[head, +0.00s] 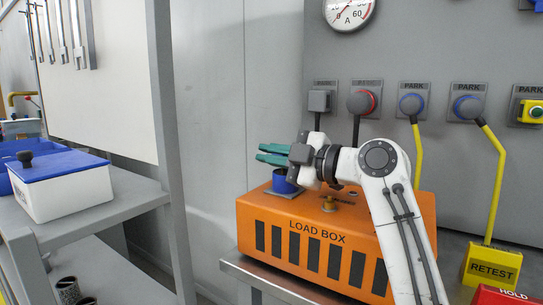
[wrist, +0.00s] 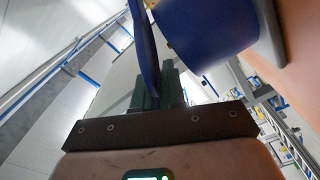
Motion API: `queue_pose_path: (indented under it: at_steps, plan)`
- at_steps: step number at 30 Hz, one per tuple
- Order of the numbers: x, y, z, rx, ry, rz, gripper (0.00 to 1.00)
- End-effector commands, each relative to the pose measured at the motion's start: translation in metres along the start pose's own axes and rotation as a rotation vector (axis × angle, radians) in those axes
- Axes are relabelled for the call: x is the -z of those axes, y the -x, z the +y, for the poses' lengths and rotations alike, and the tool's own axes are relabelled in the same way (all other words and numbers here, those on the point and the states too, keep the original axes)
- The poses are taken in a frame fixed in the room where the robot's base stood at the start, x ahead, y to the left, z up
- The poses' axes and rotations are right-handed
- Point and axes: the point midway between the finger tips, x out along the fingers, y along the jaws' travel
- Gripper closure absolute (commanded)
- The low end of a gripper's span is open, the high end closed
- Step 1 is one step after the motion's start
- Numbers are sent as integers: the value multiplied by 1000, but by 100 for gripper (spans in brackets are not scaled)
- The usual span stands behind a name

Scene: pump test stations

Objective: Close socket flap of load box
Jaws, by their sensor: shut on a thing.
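The orange load box (head: 310,235) stands on a bench in the head view. Its blue socket (head: 284,182) sits on a grey plate at the left end of its top. My gripper (head: 262,152) has green fingers, a small gap apart, pointing left just above the socket. In the wrist view the socket (wrist: 207,30) is a large blue cylinder at the top. The blue socket flap (wrist: 146,48) stands open, seen nearly edge-on beside the socket. My gripper is shut on the flap; the exact contact is partly hidden. The flap cannot be made out in the head view.
A brass knob (head: 329,204) rises from the box top near my wrist. Park sockets with cables (head: 412,103) line the wall behind. A yellow RETEST block (head: 492,267) stands at right. A shelf with a blue-lidded box (head: 62,190) is at left.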

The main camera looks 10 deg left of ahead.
Motion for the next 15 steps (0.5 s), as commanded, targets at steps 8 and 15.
queue_pose_path:
  at_steps: [8, 15]
  plan:
    - [-1, 0, 0, -1, -1, -1, 71]
    - [0, 0, 0, 0, -1, -1, 69]
